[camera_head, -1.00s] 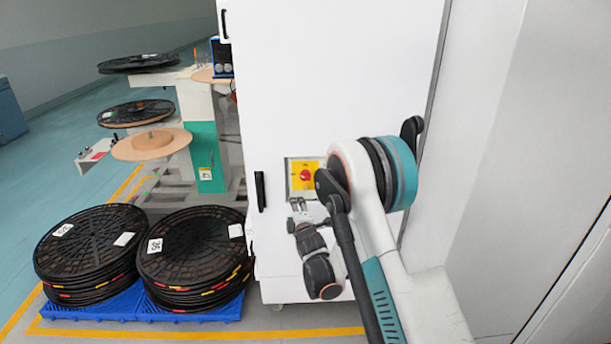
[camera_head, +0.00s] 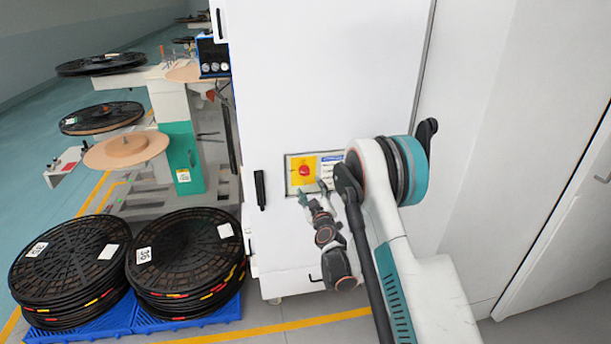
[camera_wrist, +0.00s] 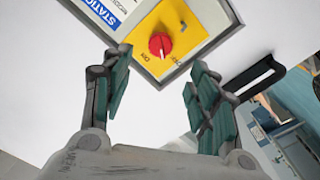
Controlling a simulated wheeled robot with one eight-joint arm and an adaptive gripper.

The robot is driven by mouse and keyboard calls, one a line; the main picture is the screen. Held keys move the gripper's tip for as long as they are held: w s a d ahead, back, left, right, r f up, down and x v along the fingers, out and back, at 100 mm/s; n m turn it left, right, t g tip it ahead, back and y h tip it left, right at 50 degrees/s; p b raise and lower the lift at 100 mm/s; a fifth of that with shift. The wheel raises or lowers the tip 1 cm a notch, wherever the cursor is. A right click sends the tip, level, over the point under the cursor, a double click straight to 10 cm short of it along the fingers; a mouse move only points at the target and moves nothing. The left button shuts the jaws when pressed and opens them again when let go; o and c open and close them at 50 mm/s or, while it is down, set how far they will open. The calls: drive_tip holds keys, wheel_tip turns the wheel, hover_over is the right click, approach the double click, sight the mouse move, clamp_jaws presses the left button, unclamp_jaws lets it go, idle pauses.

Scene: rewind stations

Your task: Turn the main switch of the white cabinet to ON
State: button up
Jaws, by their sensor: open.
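The white cabinet (camera_head: 290,90) stands in front of me. Its main switch is a red knob (camera_head: 305,170) on a yellow plate, on a panel low on the cabinet's face. In the wrist view the red knob (camera_wrist: 160,44) sits on the yellow plate (camera_wrist: 183,25), with ON and OFF lettering. My gripper (camera_head: 317,192) is open and empty, just below the switch panel. In the wrist view my gripper (camera_wrist: 155,75) has its two fingers apart, with the knob beyond the gap between them. The fingers do not appear to touch the knob.
A black handle (camera_head: 260,190) sticks out left of the panel. Stacks of black reels (camera_head: 185,250) lie on blue pallets (camera_head: 225,312) at the lower left. A rewind stand (camera_head: 180,150) is behind them. A grey-white wall (camera_head: 510,130) is close on the right.

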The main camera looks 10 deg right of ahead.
sight(305, 173)
drive_tip(key=w+b, duration=0.2)
drive_tip(key=w, duration=0.9)
drive_tip(key=shift+w, duration=0.25)
drive_tip(key=c, duration=1.1)
